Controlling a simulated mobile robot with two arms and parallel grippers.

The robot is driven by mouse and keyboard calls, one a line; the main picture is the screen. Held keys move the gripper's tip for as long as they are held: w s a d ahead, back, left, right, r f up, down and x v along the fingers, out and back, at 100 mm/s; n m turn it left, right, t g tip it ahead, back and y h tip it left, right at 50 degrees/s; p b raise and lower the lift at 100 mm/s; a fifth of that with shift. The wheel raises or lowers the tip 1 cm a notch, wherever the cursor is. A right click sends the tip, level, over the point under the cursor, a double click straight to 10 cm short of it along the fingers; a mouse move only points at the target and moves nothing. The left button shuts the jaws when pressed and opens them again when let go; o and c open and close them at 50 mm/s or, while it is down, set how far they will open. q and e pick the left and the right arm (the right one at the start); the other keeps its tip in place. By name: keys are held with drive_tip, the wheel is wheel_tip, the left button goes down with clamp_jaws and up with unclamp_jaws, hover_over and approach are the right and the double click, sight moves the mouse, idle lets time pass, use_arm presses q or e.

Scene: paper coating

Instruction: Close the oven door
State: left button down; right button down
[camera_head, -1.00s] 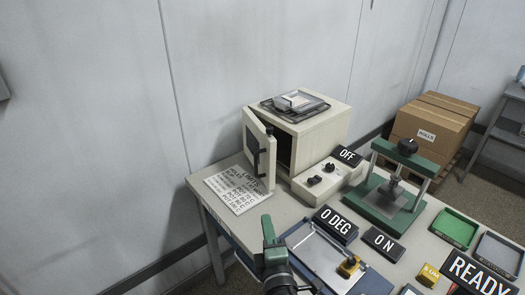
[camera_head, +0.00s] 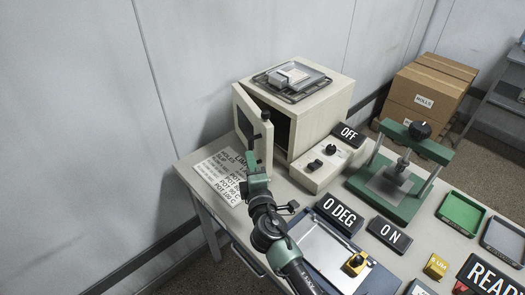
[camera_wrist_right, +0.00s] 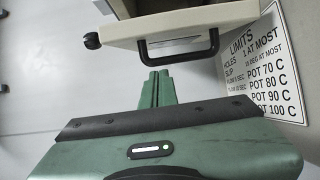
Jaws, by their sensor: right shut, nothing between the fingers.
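The cream oven (camera_head: 318,119) stands at the back left of the table. Its door (camera_head: 252,106) is swung open toward the left front, and the dark inside shows beside it. In the right wrist view the door (camera_wrist_right: 170,22) crosses the top, with its black handle (camera_wrist_right: 180,50) below. My right gripper (camera_head: 256,170) is at the lower part of the door, close to the handle. In the wrist view its fingertips (camera_wrist_right: 158,77) are shut and empty, just by the handle; I cannot tell whether they touch it. My left gripper is not in view.
A tray (camera_head: 291,82) lies on top of the oven. A limits sheet (camera_head: 217,172) lies under the door. A control box (camera_head: 326,168) with knobs and a green press (camera_head: 385,180) stand to the right. A blue-edged plate (camera_head: 325,255) lies in front.

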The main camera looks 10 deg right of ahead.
sight(261, 140)
drive_tip(key=w+d, duration=0.1)
drive_tip(key=d, duration=0.1)
drive_tip(key=w+d+p, duration=0.1)
drive_tip(key=shift+d, duration=0.4)
drive_tip(key=shift+w+d+r, duration=0.1)
drive_tip(key=shift+d, duration=0.2)
drive_tip(key=w+d, duration=0.2)
drive_tip(key=d, duration=0.6)
drive_tip(key=shift+w+d+r, duration=0.15)
drive_tip(key=shift+w+d, duration=0.15)
drive_tip(key=shift+w, duration=0.1)
